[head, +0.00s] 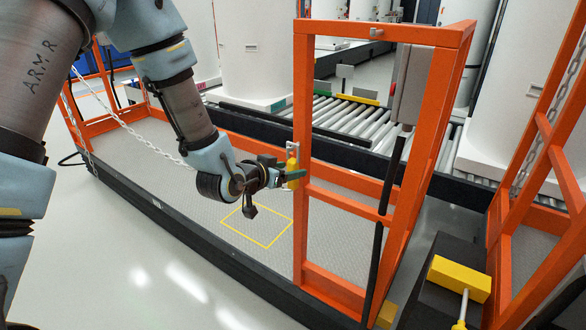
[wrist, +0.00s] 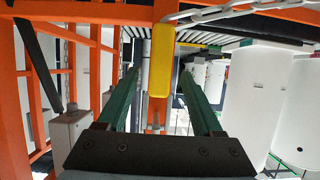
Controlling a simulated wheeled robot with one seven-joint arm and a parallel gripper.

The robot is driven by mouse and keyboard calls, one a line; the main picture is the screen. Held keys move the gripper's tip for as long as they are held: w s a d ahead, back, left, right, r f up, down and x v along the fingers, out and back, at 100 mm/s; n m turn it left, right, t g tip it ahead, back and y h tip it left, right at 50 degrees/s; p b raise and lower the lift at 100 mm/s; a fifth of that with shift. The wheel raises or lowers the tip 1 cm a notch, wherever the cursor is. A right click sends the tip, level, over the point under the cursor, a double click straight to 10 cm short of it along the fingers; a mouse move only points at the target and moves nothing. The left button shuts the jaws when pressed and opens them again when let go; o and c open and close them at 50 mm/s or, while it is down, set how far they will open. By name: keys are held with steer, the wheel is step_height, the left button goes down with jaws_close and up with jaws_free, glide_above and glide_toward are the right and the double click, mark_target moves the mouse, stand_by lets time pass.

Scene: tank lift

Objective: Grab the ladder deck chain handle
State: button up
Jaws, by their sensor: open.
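The yellow chain handle (head: 293,168) hangs upright at the orange post of the deck's frame, at the end of the pale chain (head: 135,133). My gripper (head: 297,175) is at the handle, with its green fingers open. In the wrist view the handle (wrist: 160,62) shows upright between the two fingers of my gripper (wrist: 157,74), with a gap on each side. The chain (wrist: 245,11) crosses the upper right there. Part of the handle is hidden behind a finger in the head view.
An orange frame (head: 306,105) rises right of the handle, with a grey box (head: 412,84) on it. The grey deck (head: 190,160) has a yellow square outline. Rollers (head: 340,117) and white tanks (head: 257,50) stand behind. A yellow block (head: 459,278) is at lower right.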

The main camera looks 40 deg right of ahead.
steer(key=shift+d+f, duration=0.2)
steer(key=shift+d, duration=0.2)
jaws_close()
stand_by(0.4)
